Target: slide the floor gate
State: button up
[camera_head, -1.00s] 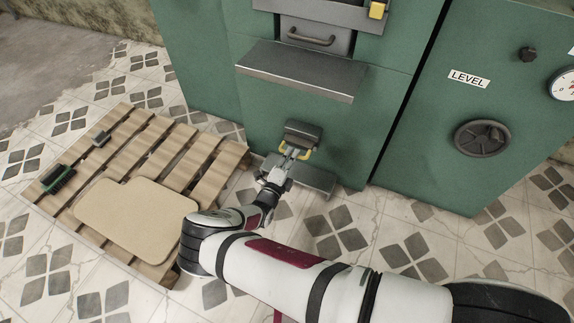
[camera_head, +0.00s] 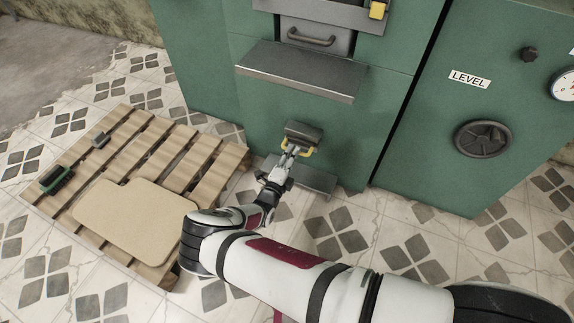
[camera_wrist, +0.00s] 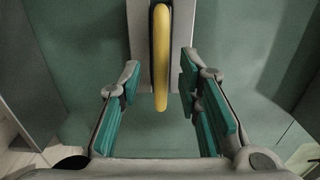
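The floor gate (camera_head: 304,132) is a dark grey block with a yellow handle (camera_head: 308,152), low on the front of the green machine. My gripper (camera_head: 289,155) is at the handle. In the wrist view the yellow handle (camera_wrist: 160,50) runs as an upright bar in front of a grey plate (camera_wrist: 140,25). The open fingers of my gripper (camera_wrist: 160,72), with teal pads, stand on either side of the bar, with a visible gap on both sides. My gripper and wrist partly hide the handle in the head view.
A grey ledge (camera_head: 318,182) juts out below the gate, and a wider metal shelf (camera_head: 300,72) above it. A wooden pallet (camera_head: 205,145) with a tan board (camera_head: 135,218) and a green brush (camera_head: 56,179) lies at left. Tiled floor (camera_head: 400,250) is clear at right.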

jog(key=shift+v, duration=2.95)
